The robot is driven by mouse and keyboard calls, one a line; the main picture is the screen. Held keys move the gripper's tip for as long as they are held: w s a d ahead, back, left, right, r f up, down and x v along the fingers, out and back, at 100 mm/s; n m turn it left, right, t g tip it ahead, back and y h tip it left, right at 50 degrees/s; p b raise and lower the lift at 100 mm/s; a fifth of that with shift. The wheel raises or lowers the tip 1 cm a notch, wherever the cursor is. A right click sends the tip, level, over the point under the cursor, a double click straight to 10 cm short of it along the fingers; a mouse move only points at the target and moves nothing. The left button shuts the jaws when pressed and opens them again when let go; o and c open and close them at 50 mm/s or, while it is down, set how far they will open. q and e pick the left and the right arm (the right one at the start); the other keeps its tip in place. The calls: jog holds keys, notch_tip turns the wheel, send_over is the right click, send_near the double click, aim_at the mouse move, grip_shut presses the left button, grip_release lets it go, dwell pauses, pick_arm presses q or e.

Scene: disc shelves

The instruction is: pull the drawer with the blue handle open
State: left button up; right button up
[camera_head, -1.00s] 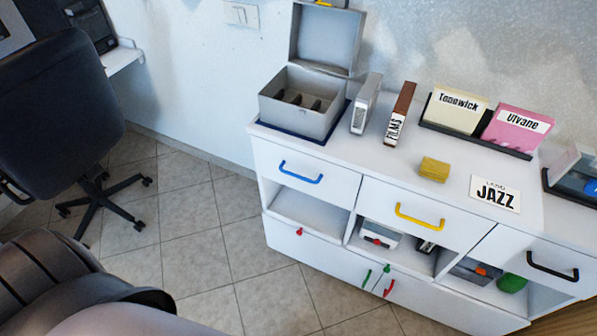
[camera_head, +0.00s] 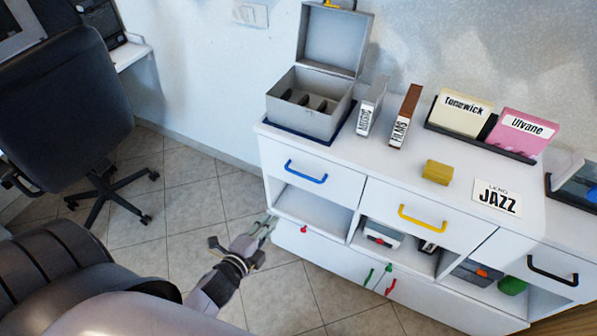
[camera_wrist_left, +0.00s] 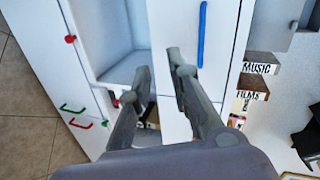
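The drawer (camera_head: 335,188) with the blue handle (camera_head: 306,172) is the top-left one in the white cabinet, and its front is shut flush. My left gripper (camera_head: 267,225) is in front of the cabinet, below and left of the blue handle, apart from it. In the left wrist view the fingers of my left gripper (camera_wrist_left: 162,66) are spread and empty. The blue handle (camera_wrist_left: 202,35) lies upper right of the fingertips there, with the drawer front (camera_wrist_left: 222,50) around it. My right gripper is not in view.
An open shelf (camera_head: 310,208) lies under the drawer. Red knobs, a yellow handle (camera_head: 421,217) and a black handle (camera_head: 552,272) jut from the cabinet. A grey open box (camera_head: 310,115) stands on top. An office chair (camera_head: 60,100) stands left; tiled floor between is clear.

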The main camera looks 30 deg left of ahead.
pick_arm(q)
notch_tip(320, 180, up, 5)
jog(key=w+m+t, duration=0.1)
jog(key=m, duration=0.1)
send_near(298, 173)
jog(key=x, duration=1)
jog(key=shift+w+f+p, duration=0.15)
jog(key=shift+f+p, duration=0.1)
jog(key=shift+p, duration=0.1)
jog(key=shift+c, duration=0.2)
grip_shut()
